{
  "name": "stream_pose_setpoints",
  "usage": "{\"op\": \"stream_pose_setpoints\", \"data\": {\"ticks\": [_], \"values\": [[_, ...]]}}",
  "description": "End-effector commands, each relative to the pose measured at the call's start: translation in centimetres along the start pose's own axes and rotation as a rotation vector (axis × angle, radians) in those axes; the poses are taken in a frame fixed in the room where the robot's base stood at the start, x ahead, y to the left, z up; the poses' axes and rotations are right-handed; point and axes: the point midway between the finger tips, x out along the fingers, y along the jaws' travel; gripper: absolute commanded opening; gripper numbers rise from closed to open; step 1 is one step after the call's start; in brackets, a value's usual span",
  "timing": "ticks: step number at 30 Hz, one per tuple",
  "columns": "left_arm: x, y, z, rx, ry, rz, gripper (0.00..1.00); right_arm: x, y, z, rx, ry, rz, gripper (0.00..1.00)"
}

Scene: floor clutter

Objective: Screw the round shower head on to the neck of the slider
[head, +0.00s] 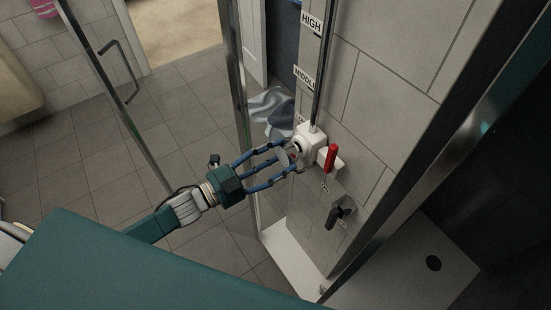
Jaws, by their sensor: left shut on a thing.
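The white slider (311,136) sits on the vertical metal rail (323,70), beside the lowest label on the tiled wall. My left gripper (287,157) reaches in from the left with its blue fingers shut around a round, pale shower head (283,156). The shower head is right at the slider's left side, at its neck. The fingers hide much of the contact, so I cannot tell whether the thread is engaged. My right gripper is not in view.
A red-handled lever (331,158) and a dark tap handle (340,211) stick out of the wall just right of and below the slider. Metal door frames (236,80) stand left of the rail. Crumpled blue-grey cloth (272,108) lies on the floor behind. A white shower tray (290,262) is below.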

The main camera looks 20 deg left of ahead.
Motion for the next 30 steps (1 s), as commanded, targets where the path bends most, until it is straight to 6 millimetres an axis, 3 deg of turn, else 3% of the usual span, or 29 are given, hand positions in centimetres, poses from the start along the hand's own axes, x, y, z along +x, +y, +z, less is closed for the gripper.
{"op": "stream_pose_setpoints", "data": {"ticks": [20,21,24,30], "values": [[1.7,0.0,0.1,0.0,0.0,0.0,0.21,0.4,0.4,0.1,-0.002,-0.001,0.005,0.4],[1.8,0.0,0.1,0.0,0.0,0.0,0.56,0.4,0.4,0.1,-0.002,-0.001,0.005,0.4],[1.7,0.0,0.0,0.0,0.0,0.0,0.76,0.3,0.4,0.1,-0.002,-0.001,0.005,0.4],[1.7,0.0,0.0,0.0,0.0,0.0,0.76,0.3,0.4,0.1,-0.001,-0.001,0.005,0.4]]}}
